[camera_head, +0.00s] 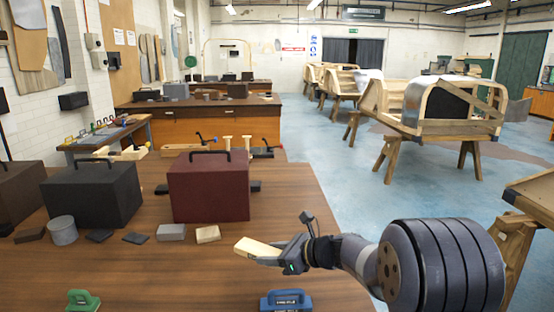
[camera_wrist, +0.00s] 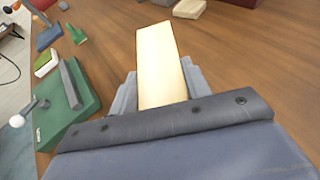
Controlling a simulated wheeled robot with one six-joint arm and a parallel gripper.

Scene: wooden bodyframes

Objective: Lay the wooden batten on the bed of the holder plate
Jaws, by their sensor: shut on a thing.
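My gripper (camera_head: 281,252) is shut on a pale wooden batten (camera_head: 258,247) and holds it above the brown table, pointing left in the head view. In the wrist view the batten (camera_wrist: 160,60) sticks out forward from between the grey fingers of my gripper (camera_wrist: 165,88). A green plate (camera_wrist: 85,112) with a grey bar along it lies to the left of my gripper in the wrist view, apart from the batten. It may be the holder plate, but I cannot tell for sure.
A maroon case (camera_head: 209,190) and a black case (camera_head: 92,195) stand behind. A grey block (camera_head: 171,232), a wooden block (camera_head: 208,234) and a grey cylinder (camera_head: 62,230) are near them. A green stand (camera_head: 83,300) and a blue one (camera_head: 286,301) are at the front.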

